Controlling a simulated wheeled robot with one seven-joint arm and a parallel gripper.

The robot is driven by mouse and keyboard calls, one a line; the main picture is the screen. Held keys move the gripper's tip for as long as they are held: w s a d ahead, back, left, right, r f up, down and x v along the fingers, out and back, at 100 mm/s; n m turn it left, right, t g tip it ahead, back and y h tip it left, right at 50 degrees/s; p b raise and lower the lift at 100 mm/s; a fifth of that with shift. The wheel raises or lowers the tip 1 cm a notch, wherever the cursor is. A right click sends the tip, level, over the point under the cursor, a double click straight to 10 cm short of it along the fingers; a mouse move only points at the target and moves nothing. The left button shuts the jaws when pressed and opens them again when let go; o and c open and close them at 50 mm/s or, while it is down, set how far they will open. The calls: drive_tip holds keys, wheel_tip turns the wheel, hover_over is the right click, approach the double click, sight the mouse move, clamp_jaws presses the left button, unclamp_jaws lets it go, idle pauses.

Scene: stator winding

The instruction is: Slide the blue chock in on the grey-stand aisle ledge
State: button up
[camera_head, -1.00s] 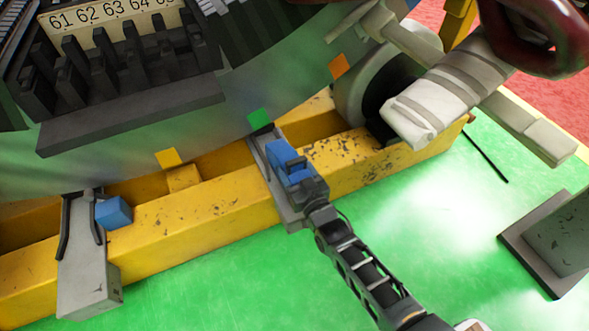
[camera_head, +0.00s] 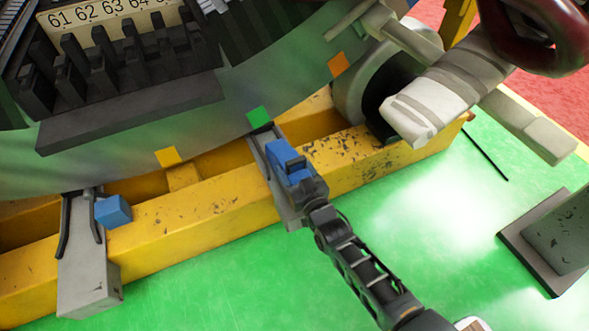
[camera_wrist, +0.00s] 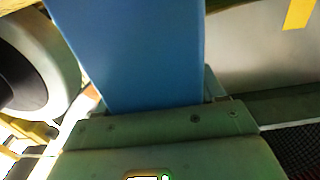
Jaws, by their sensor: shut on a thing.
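My gripper (camera_head: 297,168) is shut on a blue chock (camera_head: 279,152) at the right-hand grey ledge, the one nearer the grey stand. The chock lies over the ledge (camera_head: 258,145), close below the large curved stator body. In the wrist view the blue chock (camera_wrist: 135,55) fills the upper middle, its lower end against a grey-green plate. The dark jaws hide part of the chock in the head view, so I cannot tell how fully it is seated.
A second blue chock (camera_head: 113,211) sits at the left grey ledge (camera_head: 88,285). A yellow beam (camera_head: 210,215) runs under both ledges. The grey stand (camera_head: 560,240) is at the right. A pale roller (camera_head: 360,90) and wrapped bar (camera_head: 430,100) stand beyond my gripper.

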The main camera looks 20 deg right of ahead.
drive_tip(key=shift+w+r, duration=0.1)
drive_tip(key=shift+w, duration=0.1)
drive_tip(key=o, duration=0.8)
drive_tip(key=shift+w, duration=0.1)
drive_tip(key=o, duration=0.6)
drive_tip(key=shift+c, duration=0.2)
drive_tip(key=shift+f, duration=0.2)
drive_tip(key=shift+s+r+p, duration=0.1)
drive_tip(key=shift+s+p, duration=1.35)
drive_tip(key=shift+s, duration=2.5)
